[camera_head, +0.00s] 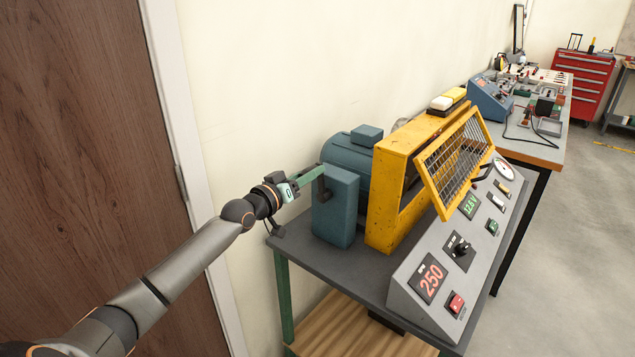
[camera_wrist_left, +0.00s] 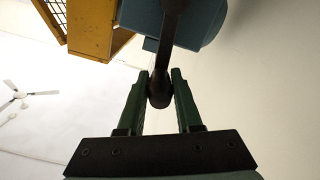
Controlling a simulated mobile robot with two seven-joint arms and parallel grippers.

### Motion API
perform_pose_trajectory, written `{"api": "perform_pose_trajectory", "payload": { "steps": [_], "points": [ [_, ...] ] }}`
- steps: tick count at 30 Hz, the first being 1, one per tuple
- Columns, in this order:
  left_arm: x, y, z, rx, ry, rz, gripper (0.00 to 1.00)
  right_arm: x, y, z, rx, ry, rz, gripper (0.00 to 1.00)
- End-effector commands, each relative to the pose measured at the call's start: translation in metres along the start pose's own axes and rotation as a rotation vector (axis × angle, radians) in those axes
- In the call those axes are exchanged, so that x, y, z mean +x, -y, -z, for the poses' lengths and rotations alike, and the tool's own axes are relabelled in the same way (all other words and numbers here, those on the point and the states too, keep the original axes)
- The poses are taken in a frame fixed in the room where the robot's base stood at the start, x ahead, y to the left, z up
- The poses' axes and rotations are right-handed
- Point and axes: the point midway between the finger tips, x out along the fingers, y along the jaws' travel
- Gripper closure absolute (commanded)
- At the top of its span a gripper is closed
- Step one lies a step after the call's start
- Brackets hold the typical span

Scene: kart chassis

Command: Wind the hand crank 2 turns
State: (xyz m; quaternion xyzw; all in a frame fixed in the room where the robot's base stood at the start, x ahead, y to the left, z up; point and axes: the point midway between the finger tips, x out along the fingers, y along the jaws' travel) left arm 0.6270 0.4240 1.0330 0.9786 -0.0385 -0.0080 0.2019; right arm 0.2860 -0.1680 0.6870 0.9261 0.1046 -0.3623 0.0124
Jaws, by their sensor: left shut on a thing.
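The hand crank (camera_head: 323,191) is on the left end of the teal motor unit (camera_head: 337,206); in the head view most of it is hidden by my gripper. In the left wrist view the dark crank arm (camera_wrist_left: 173,28) comes down from the teal housing and ends in a rounded dark grip. My left gripper (camera_head: 313,177) has its green fingers shut on that grip. The left wrist view shows one finger on each side of the grip, at the fingertips (camera_wrist_left: 160,88). My right gripper is in no view.
A yellow guard with a mesh (camera_head: 395,185) stands right of the motor. A sloped control panel (camera_head: 408,291) at the bench front shows 250 and 12.6 V. The dark bench top (camera_head: 372,272) carries them. A wall is behind and a wooden door (camera_head: 85,150) is at left.

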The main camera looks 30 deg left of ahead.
Motion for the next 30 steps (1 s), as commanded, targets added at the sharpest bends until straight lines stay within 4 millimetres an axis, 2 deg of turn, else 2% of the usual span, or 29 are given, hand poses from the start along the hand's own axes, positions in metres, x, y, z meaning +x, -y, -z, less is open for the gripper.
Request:
{"api": "perform_pose_trajectory", "payload": {
  "steps": [4, 12, 13, 18, 21, 30],
  "points": [
    [-0.0001, 0.0073, 0.0003, -0.074, -0.001, 0.001, 1.00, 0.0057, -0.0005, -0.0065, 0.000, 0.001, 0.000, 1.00],
    [-0.0001, 0.0068, 0.0013, -0.078, 0.000, 0.001, 1.00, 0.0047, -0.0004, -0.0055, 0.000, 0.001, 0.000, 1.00],
    [-0.0001, 0.0068, 0.0012, -0.077, 0.000, 0.001, 0.64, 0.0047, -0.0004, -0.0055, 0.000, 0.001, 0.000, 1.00],
    [-0.0001, 0.0066, 0.0013, -0.076, 0.000, 0.001, 0.45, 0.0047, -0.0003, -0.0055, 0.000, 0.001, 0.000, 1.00],
    [-0.0001, 0.0065, 0.0013, -0.076, 0.000, 0.001, 0.37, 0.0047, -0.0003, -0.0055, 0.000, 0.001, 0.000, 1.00],
    [-0.0026, 0.0064, 0.0011, -0.075, 0.000, 0.001, 0.37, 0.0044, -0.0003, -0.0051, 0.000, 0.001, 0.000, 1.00]
  ]
}}
